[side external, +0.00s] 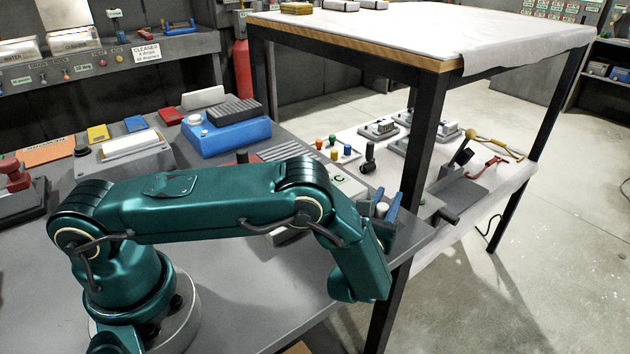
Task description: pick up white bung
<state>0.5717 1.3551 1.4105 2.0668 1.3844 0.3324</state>
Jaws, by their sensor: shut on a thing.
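The white bung (382,209) is a small pale piece near the right end of the grey bench. My teal arm partly hides the area below and left of the gripper. I cannot tell whether the bung touches a surface beneath it.
A grey tray (470,196) stands right of the gripper, past a dark table leg (414,165). Several coloured pegs (333,148) and a black knob (369,157) stand behind the gripper. A blue box (226,137) sits farther left. The white-covered table (400,38) rises behind.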

